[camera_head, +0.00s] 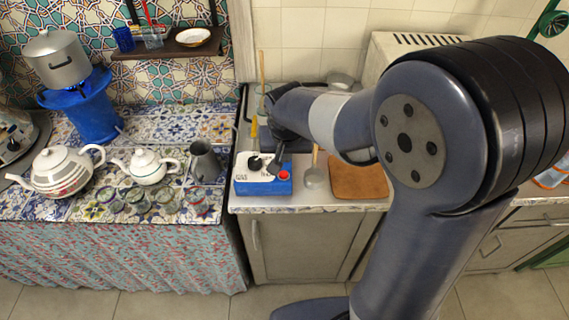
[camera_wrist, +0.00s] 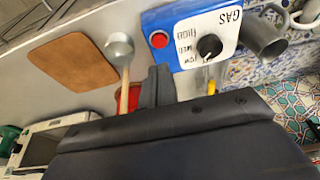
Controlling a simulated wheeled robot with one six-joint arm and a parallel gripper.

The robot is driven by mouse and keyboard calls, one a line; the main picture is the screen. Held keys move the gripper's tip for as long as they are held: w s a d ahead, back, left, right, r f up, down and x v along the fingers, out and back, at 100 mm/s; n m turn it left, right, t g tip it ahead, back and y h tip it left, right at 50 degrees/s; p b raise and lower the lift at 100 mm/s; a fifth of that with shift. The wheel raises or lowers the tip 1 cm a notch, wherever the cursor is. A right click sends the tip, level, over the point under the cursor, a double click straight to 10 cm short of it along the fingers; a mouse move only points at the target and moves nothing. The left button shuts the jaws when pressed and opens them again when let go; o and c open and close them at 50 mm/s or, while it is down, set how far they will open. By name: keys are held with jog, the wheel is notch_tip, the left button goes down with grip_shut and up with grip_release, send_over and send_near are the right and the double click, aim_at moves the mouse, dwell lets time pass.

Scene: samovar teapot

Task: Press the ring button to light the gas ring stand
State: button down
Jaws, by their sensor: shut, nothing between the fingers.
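The gas control box (camera_head: 250,187) is blue with a white top, on the counter edge. Its red button (camera_head: 284,175) is at the right front corner, and a black knob (camera_head: 254,163) is to its left. In the wrist view the red button (camera_wrist: 159,40) lies just beyond my fingertips (camera_wrist: 158,72), apart from them in the picture. My gripper (camera_head: 277,162) is shut and empty, close above the box beside the button. Whether it touches the box cannot be told. A blue stand (camera_head: 95,120) at left bears a steel pot (camera_head: 57,60); bright blue shows under the pot.
A grey ladle (camera_head: 313,178) and a brown board (camera_head: 358,181) lie right of the box. A dark grey jug (camera_head: 205,163), a white teapot (camera_head: 148,167), a larger teapot (camera_head: 64,170) and several glasses stand on the tiled counter at left.

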jog(key=v, duration=0.6)
jog(key=shift+w, duration=0.1)
dwell(0.3)
